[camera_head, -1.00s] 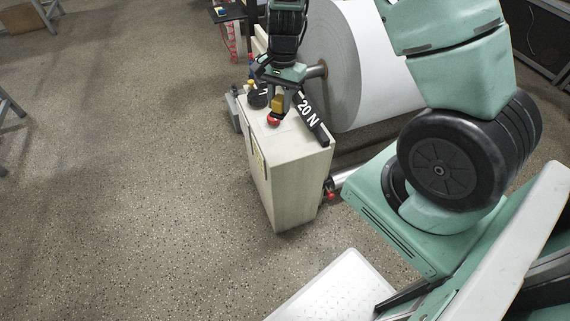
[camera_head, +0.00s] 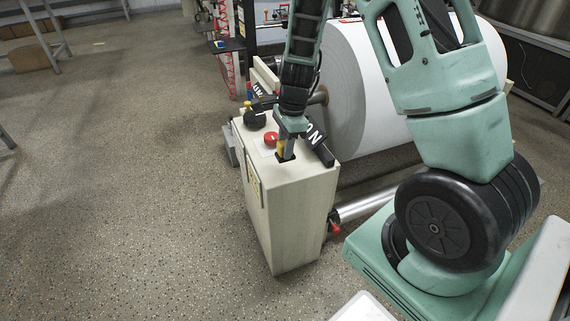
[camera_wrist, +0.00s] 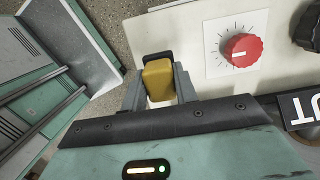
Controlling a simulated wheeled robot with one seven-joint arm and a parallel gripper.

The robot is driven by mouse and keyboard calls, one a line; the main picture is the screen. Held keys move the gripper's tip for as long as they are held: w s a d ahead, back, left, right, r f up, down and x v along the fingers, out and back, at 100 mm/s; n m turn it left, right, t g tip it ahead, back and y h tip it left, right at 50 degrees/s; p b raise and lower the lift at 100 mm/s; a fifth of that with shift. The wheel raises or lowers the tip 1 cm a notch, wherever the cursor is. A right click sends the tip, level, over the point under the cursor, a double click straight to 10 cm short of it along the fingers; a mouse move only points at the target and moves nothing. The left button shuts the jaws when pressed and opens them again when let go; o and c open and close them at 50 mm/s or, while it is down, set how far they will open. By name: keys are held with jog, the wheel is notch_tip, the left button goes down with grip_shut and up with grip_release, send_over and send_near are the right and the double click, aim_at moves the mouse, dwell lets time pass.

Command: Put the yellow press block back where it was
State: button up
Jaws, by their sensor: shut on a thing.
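The yellow press block (camera_wrist: 159,80) is between the two fingers of my gripper (camera_wrist: 160,84) in the wrist view, and the fingers are shut on it. In the head view my gripper (camera_head: 286,152) points down at the near part of the cream cabinet's top (camera_head: 318,170), with a bit of the yellow block (camera_head: 280,146) showing. A dark patch lies at the fingertips on the cabinet top. Whether the block touches the top cannot be told.
A red knob (camera_wrist: 241,49) on a white dial plate is beside the gripper, also visible in the head view (camera_head: 271,139). A black knob (camera_head: 254,119) and black label bars (camera_head: 318,146) are close by. A large white paper roll (camera_head: 375,95) stands behind.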

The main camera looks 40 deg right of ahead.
jog(key=shift+f+b, duration=0.65)
jog(key=shift+f, duration=1.6)
jog(key=shift+f, duration=0.2)
jog(key=o, duration=0.9)
jog(key=shift+o, duration=0.2)
